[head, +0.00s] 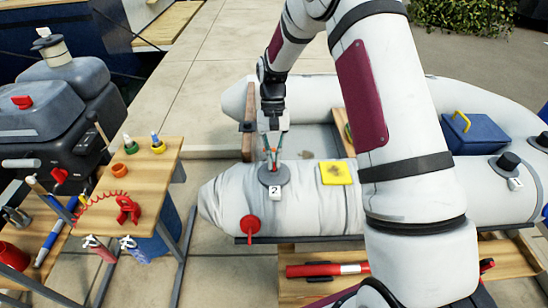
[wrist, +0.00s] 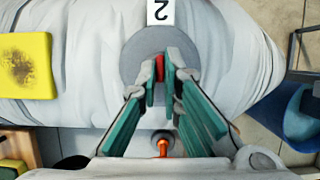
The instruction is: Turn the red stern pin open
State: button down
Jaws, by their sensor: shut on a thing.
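The red stern pin (wrist: 160,66) stands at the centre of a grey round valve base (wrist: 146,46) marked with a white "2" tag (wrist: 160,11), on the grey-white inflatable tube. My gripper (wrist: 163,85) is shut on the pin, with its green-padded fingers on either side of it. In the head view my gripper (head: 273,158) points down over the same valve base (head: 273,178), and the "2" tag (head: 275,191) hangs at its near side. The fingers hide most of the pin, so I cannot tell how far it is turned.
A yellow sponge (head: 336,172) lies on the tube right of the valve. A red round fitting (head: 250,226) is on the tube's near side. A wooden stand with a red clip (head: 126,209) is at left. A blue box (head: 470,131) sits on the boat at right.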

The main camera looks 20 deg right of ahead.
jog(key=c, duration=1.8)
grip_release()
jog(key=shift+o, duration=0.2)
jog(key=v, duration=1.2)
